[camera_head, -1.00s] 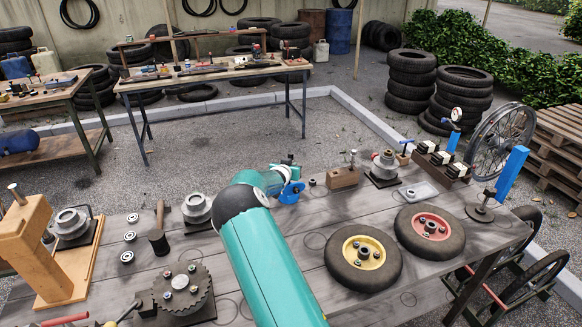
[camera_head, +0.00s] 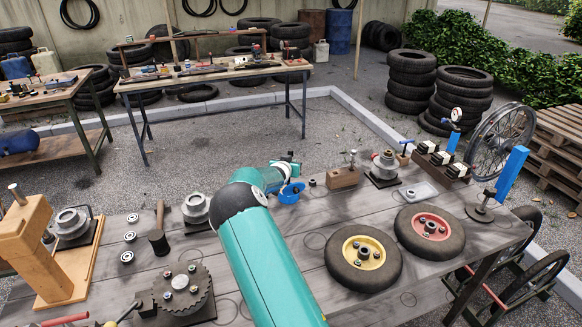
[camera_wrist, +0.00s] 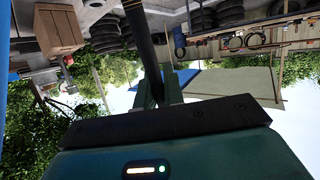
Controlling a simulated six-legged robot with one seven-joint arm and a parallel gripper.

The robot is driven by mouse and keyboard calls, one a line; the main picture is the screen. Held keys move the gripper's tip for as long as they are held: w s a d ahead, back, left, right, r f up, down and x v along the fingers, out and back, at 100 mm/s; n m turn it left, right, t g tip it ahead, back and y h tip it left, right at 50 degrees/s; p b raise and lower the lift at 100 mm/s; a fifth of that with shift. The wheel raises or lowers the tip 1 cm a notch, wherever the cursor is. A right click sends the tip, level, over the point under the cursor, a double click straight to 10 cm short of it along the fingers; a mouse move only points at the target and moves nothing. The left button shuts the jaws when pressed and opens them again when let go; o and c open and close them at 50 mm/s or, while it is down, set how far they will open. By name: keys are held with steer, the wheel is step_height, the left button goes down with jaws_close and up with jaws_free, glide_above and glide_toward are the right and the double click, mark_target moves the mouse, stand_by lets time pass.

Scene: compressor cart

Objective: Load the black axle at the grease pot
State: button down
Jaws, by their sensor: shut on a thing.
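In the wrist view, a black rod (camera_wrist: 146,55), which looks like the black axle, stands between the green fingers of my gripper (camera_wrist: 158,88). My gripper is shut on it. In the head view, my gripper (camera_head: 288,170) is beyond the elbow of my arm, low over the far edge of the near bench; the axle is not clear there. Grey pot-like metal fixtures on black plates stand at the back right (camera_head: 384,166), beside my arm (camera_head: 196,207) and at the left (camera_head: 70,222). I cannot tell which is the grease pot.
A yellow-hubbed wheel (camera_head: 363,258) and a red-hubbed wheel (camera_head: 429,231) lie right of my arm. A wooden block (camera_head: 343,178) is close right of my gripper. A mallet (camera_head: 158,240) and toothed disc (camera_head: 181,288) lie left. Bare planks show between them.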

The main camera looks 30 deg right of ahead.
mark_target(290, 152)
steer(key=shift+r, duration=2.7)
